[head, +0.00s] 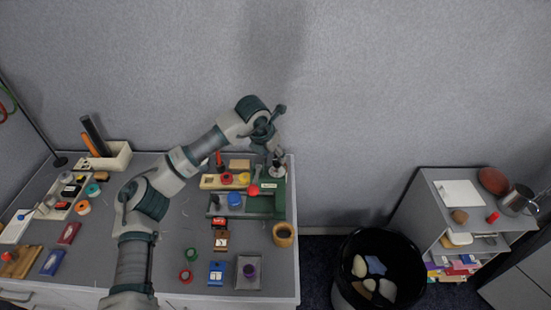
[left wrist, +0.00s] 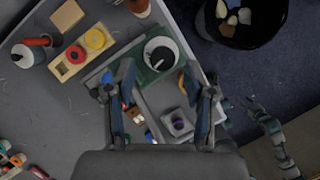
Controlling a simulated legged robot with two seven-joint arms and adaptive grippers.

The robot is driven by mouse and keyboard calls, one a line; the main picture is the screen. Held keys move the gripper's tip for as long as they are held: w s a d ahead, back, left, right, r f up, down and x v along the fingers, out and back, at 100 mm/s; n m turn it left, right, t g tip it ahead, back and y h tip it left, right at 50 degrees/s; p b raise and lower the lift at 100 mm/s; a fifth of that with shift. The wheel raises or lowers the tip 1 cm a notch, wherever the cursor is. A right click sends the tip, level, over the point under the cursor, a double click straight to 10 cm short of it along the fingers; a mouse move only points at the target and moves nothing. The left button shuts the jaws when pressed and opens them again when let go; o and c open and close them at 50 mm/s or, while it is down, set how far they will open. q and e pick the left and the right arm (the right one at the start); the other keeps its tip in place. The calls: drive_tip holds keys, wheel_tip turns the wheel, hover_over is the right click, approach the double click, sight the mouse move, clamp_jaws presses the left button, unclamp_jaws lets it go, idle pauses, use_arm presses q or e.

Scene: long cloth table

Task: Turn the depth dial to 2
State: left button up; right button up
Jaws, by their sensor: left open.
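The depth dial (left wrist: 160,52) is a white ring with a black knob and pointer, on the green machine (left wrist: 132,62). In the head view the green machine (head: 279,202) stands at the table's right edge, with the dial (head: 278,170) at its far end, partly covered by my gripper. My left gripper (head: 275,149) is above the dial. In the left wrist view my left gripper (left wrist: 160,72) is open, its fingers apart, with the dial just beyond and between the tips. The dial's marks are too small to read. Part of my right arm (left wrist: 272,135) shows at the right; its finger state is unclear.
A red ball knob (head: 253,191) and a blue knob (head: 235,199) are close by. A wooden cup (head: 283,234) is near the right edge.

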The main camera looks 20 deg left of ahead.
use_arm(q)
drive_tip(key=d+v, duration=0.1)
drive_tip(key=v, duration=0.7)
drive_tip(key=shift+a+r, duration=0.25)
drive_tip(key=shift+a, duration=0.15)
drive_tip(key=shift+s, duration=0.1)
